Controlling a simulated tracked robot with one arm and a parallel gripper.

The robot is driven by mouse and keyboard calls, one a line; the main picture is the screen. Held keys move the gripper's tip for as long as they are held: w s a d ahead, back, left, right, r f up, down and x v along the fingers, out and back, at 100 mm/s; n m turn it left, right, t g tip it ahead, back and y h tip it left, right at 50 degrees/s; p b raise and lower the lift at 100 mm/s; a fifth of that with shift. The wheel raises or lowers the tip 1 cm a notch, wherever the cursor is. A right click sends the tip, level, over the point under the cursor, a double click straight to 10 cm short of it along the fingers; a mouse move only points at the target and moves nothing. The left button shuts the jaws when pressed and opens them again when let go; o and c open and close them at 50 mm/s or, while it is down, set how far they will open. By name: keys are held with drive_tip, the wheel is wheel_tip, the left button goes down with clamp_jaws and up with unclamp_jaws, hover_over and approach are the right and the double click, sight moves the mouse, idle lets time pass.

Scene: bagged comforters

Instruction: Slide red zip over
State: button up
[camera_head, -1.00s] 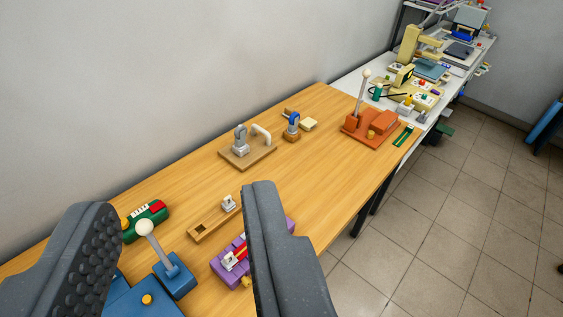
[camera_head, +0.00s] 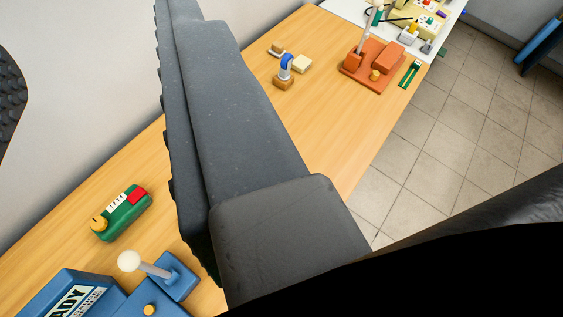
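My gripper (camera_head: 95,60) is open and empty. One dark grey finger crosses the middle of the view, large and close to the camera. The other shows only as a ridged piece at the left edge. No red zip can be made out now. The purple block with a red strip and a pale slider, seen a second ago, is out of sight; the near finger covers that part of the table.
On the wooden table (camera_head: 335,125) are a blue lever box (camera_head: 175,278), a green device (camera_head: 124,213), a blue-ringed wooden piece (camera_head: 284,74) and an orange lever base (camera_head: 373,68). A wall is behind; tiled floor (camera_head: 440,140) lies right.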

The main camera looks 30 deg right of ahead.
drive_tip(key=shift+o, duration=0.8)
drive_tip(key=shift+w+f, duration=0.1)
drive_tip(key=shift+w, duration=0.05)
drive_tip(key=w+d+f+m+g+p, duration=0.2)
drive_tip(key=w+d+f+m+g, duration=0.15)
drive_tip(key=f, duration=0.45)
drive_tip(key=w+d+f+m+g+h+p, duration=0.1)
drive_tip(key=w+d+f+m+g+p, duration=0.25)
drive_tip(key=f, duration=0.55)
drive_tip(key=w+d+f+m+g+p, duration=0.1)
drive_tip(key=w+d+f+g, duration=0.25)
drive_tip(key=w+f, duration=0.35)
wheel_tip(320, 180, down, 13)
drive_tip(key=s+d+m+g+y+p, duration=0.1)
drive_tip(key=s+d+m+g+p, duration=0.1)
drive_tip(key=g, duration=0.3)
drive_tip(key=shift+r+m, duration=0.15)
drive_tip(key=shift+m, duration=0.55)
wheel_tip(320, 180, down, 14)
drive_tip(key=shift+r+p, duration=0.1)
drive_tip(key=shift+p, duration=0.2)
